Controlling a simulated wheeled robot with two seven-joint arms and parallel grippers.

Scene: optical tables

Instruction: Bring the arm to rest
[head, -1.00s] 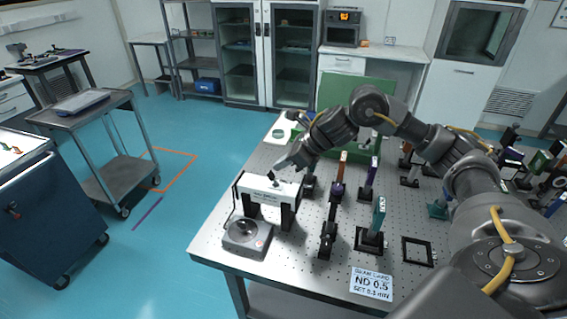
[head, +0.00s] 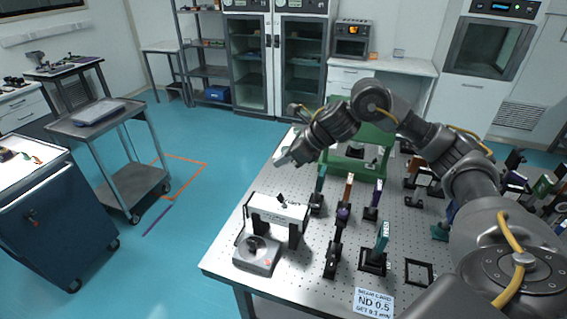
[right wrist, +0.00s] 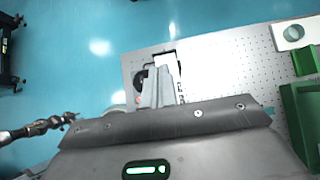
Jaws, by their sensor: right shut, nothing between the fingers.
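My right arm (head: 375,105) reaches in from the right over the optical table (head: 300,268), bent at the elbow. Its gripper (head: 281,161) is shut and empty, in the air above and behind the white bridge-shaped device (head: 278,207). In the right wrist view the closed fingers (right wrist: 160,92) point toward the table edge, with nothing between them. My left gripper does not show in the head view.
A grey box with a dial (head: 257,254) stands at the table's front left corner. Several optic mounts, such as one with a teal plate (head: 382,238), fill the middle and right. A green stand (head: 343,163) is behind. Open blue floor (head: 165,270) lies left.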

